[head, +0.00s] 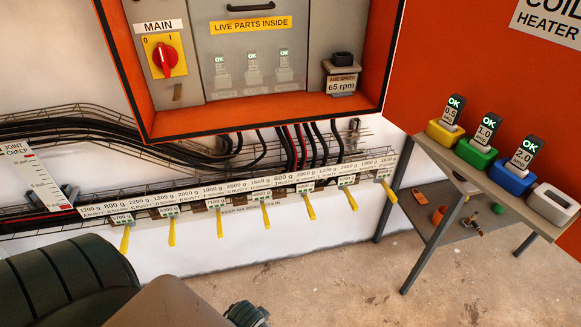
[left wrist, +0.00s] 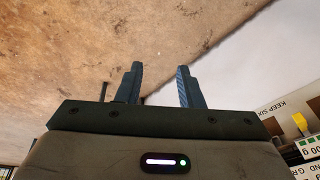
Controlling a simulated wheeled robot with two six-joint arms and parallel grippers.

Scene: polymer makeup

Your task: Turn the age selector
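A block labelled as a speed setting, apparently "AGE SPEED 65 rpm" (head: 341,83), sits at the lower right inside the orange cabinet. A black knob (head: 343,59) is on top of it; I take this as the age selector, and its pointer direction cannot be made out. My left gripper shows in the left wrist view (left wrist: 160,85) with its two dark fingers apart and nothing between them. It is below and away from the selector, with bare floor and white wall beyond its fingers. My right gripper is not in view.
The orange cabinet (head: 262,118) also holds a red MAIN switch (head: 166,57). Below it runs a row of yellow levers (head: 267,217) under weight labels. A shelf (head: 465,172) at right carries several coloured blocks with OK displays. The floor (head: 330,285) in front is clear.

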